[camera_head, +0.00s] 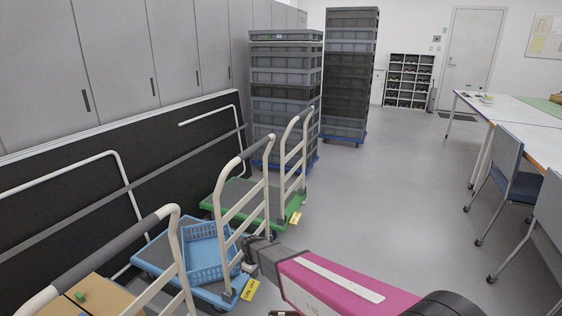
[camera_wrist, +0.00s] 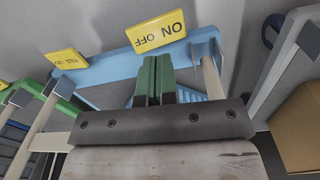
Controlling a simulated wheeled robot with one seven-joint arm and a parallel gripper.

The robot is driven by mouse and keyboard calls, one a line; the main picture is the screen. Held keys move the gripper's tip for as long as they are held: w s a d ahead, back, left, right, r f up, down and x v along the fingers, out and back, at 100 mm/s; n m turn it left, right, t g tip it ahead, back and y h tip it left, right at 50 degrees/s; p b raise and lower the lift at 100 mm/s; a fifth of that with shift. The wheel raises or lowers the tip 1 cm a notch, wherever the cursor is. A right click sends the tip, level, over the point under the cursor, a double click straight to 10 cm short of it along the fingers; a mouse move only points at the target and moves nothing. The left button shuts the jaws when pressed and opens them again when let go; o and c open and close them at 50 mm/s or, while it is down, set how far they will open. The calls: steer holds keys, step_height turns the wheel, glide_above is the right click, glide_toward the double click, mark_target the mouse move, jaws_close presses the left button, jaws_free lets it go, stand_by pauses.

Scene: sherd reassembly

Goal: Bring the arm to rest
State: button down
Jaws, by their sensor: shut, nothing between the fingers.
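My arm reaches in from the bottom right in the head view, with its pink and white link slanting toward the trolleys. My gripper (camera_head: 256,250) is at its far end, beside the handle of the blue trolley (camera_head: 215,292); I cannot tell whether it touches. In the wrist view my gripper (camera_wrist: 153,82) shows two green fingers pressed together with nothing between them. Beyond the fingers lies the blue trolley edge (camera_wrist: 105,68) with a yellow ON/OFF tag (camera_wrist: 156,35).
A blue basket (camera_head: 203,255) sits on the blue trolley. A green trolley (camera_head: 245,203) stands behind it, and a trolley with a cardboard box (camera_head: 92,297) in front. Grey crate stacks (camera_head: 285,95) stand farther back. Chairs (camera_head: 510,170) and a table (camera_head: 510,108) are at right. The middle floor is clear.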

steer(key=s+d+r+m, duration=0.3)
steer(key=d+r, duration=0.4)
steer(key=d, duration=0.4)
steer(key=s+d+r+m, duration=0.3)
steer(key=d+r+m, duration=0.2)
steer(key=d, duration=0.6)
steer(key=s+d+r+m, duration=0.3)
steer(key=d+r+m, duration=0.1)
steer(key=d+r, duration=0.5)
steer(key=shift+s+d+r, duration=0.25)
steer(key=shift+d, duration=0.85)
